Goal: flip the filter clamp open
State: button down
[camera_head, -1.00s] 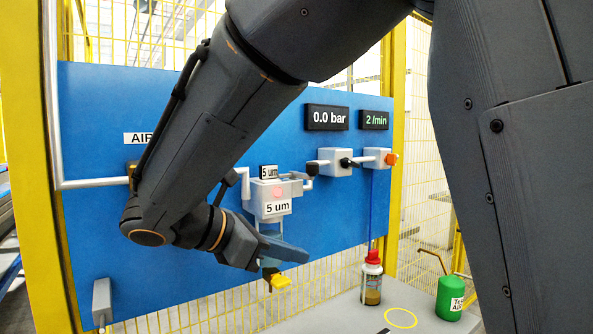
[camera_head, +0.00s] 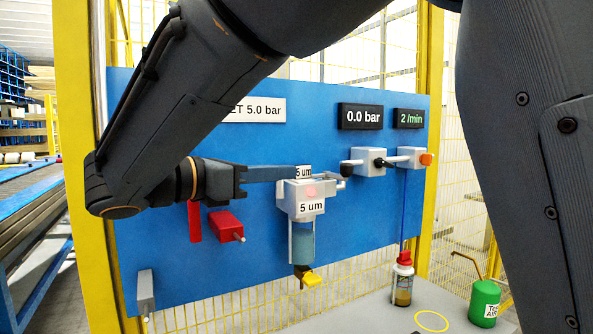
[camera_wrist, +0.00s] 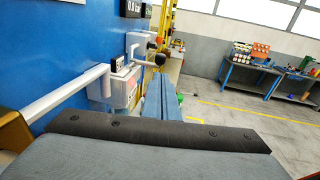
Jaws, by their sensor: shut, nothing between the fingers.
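The filter (camera_head: 303,201) is a pale grey block labelled "5 um" on the blue panel, with a pink patch on its front. A translucent blue bowl (camera_head: 301,245) hangs under it, with a yellow drain piece (camera_head: 312,280) at the bottom. The filter also shows in the wrist view (camera_wrist: 128,88). I cannot pick out its clamp for sure. My gripper (camera_head: 297,173) is shut and empty, pointing right, with its tips in front of the filter's top. In the wrist view its blue fingers (camera_wrist: 160,82) lie together, right of the filter. Contact cannot be told.
A red lever (camera_head: 195,222) and a red block (camera_head: 226,226) are on the panel (camera_head: 190,280), left of the filter. The "0.0 bar" display (camera_head: 361,117) and grey valve blocks are to its right. A red-capped bottle (camera_head: 403,280) and green can (camera_head: 485,303) stand on the grey bench.

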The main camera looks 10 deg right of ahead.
aim_at(341, 168)
jog(key=p+x, duration=0.3)
jog(key=x, duration=1)
jog(key=shift+a, duration=0.1)
jog(key=shift+t, duration=0.3)
